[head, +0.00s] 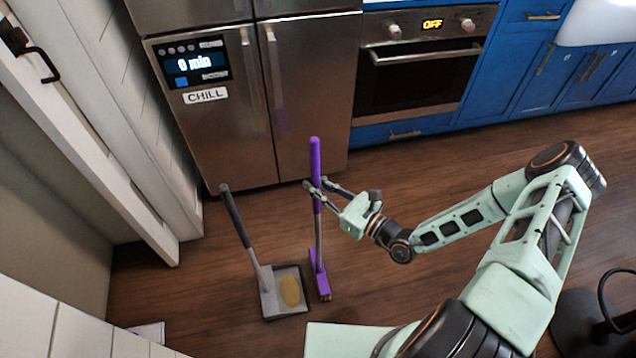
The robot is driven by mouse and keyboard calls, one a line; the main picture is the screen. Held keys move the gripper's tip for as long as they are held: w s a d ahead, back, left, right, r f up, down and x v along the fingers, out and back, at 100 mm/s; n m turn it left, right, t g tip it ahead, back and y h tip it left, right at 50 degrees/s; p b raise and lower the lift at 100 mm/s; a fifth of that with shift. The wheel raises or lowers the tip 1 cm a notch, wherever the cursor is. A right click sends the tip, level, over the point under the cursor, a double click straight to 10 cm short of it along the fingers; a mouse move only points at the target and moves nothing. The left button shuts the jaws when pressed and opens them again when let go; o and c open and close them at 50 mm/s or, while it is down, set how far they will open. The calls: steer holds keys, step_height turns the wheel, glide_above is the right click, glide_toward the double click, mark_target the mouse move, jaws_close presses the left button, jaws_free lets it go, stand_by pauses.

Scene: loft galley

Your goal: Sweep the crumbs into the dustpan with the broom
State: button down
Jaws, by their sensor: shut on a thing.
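The broom (318,236) stands nearly upright on the wooden floor, with a purple upper handle, a grey lower shaft and a purple head (318,274). My gripper (311,188) is shut on its purple handle, coming from the right. The grey dustpan (270,304) lies on the floor just left of the broom head, its long dark handle (236,219) rising up and to the left. A yellowish patch that looks like the crumbs (290,291) shows within the dustpan's outline, near its right side. The broom head is beside the dustpan, a narrow gap apart.
A steel fridge (235,120) stands behind the broom, with an oven (418,75) and blue cabinets (545,80) to its right. A white wall and door frame (105,130) bound the left.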

mark_target(316, 162)
steer(key=shift+r+p, duration=2.8)
steer(key=shift+r, duration=0.35)
steer(key=shift+r+p, duration=1.4)
steer(key=shift+p, duration=0.05)
